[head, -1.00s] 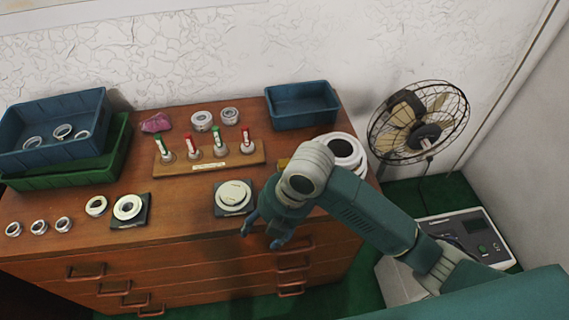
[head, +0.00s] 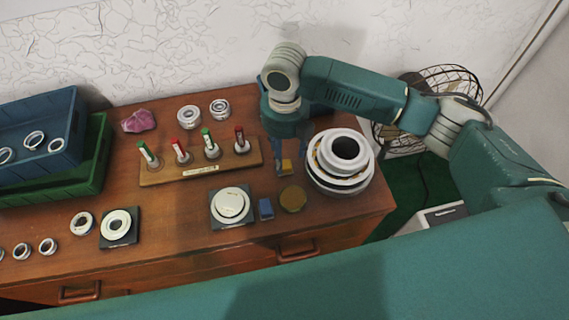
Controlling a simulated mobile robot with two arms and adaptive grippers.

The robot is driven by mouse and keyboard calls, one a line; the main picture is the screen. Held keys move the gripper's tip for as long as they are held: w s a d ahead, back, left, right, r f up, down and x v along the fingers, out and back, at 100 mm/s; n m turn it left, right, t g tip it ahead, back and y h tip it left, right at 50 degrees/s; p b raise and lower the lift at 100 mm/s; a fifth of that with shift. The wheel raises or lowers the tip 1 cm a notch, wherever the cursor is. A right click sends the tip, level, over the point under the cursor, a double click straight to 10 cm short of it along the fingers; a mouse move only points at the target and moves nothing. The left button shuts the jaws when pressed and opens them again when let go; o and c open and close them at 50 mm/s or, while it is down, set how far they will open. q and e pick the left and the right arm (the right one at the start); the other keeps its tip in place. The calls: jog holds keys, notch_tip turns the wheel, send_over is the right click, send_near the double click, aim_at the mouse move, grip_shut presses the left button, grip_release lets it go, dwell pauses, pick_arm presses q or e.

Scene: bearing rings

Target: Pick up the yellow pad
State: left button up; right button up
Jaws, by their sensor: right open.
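The yellow pad (head: 287,166) is on the wooden cabinet top, right of the marker stand and left of the large bearing. It is small and partly hidden by my right gripper. My right gripper (head: 291,162) comes down from above with its fingers apart, around or just above the pad. I cannot tell whether the fingers touch it. My left gripper is not in view.
The large stacked bearing (head: 326,177) stands close right of my right gripper. A brownish disc (head: 293,198) and a blue pad (head: 265,209) lie in front. The marker stand (head: 190,174) is to the left. A fan (head: 452,88) stands behind right.

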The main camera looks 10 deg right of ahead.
aim_at(285, 164)
jog(key=shift+w+f, duration=0.1)
jog(key=shift+f, duration=0.35)
jog(key=shift+w+f, duration=0.1)
jog(key=shift+f, duration=0.25)
notch_tip(285, 164, down, 4)
jog(key=shift+r+p, duration=0.25)
jog(key=shift+p, duration=0.6)
jog(key=shift+f, duration=0.55)
jog(key=c, duration=1.2)
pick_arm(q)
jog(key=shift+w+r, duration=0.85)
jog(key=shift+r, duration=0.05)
pick_arm(e)
jog(key=shift+c, duration=0.2)
